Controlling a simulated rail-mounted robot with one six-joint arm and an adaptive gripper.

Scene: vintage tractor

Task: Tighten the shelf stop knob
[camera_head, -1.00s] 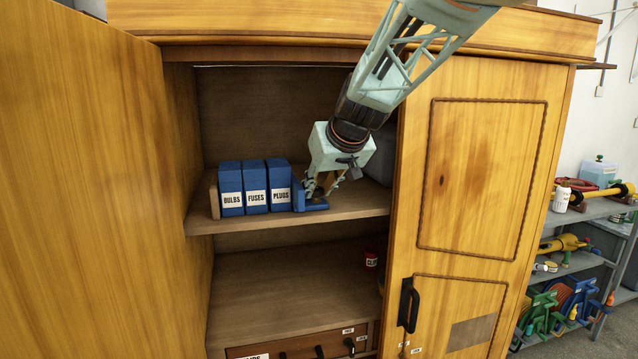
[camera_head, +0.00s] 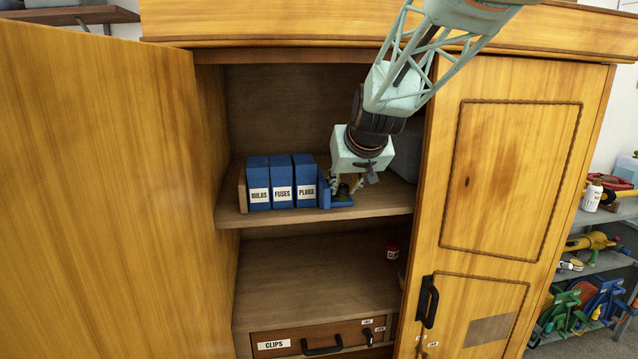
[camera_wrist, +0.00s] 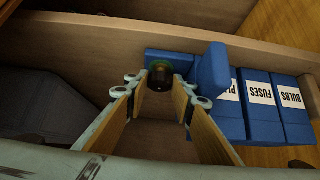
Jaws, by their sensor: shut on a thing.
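The blue shelf stop (camera_head: 324,192) stands on the upper cupboard shelf, its upright plate beside the box labelled PLUGS (camera_head: 305,181). In the wrist view the stop (camera_wrist: 211,70) shows its upright plate and flat foot. The dark round knob (camera_wrist: 160,77) sits at the foot, with a greenish ring around its far end. My gripper (camera_head: 347,187) reaches down over the foot from above. In the wrist view my gripper (camera_wrist: 158,88) has its two fingertips on either side of the knob, shut on it. The head view hides most of the knob behind the fingers.
Blue boxes labelled FUSES (camera_head: 281,182) and BULBS (camera_head: 258,183) stand left of PLUGS. A grey object (camera_head: 405,153) stands close right of my gripper. The closed right door (camera_head: 510,180) and open left door (camera_head: 110,190) flank the opening.

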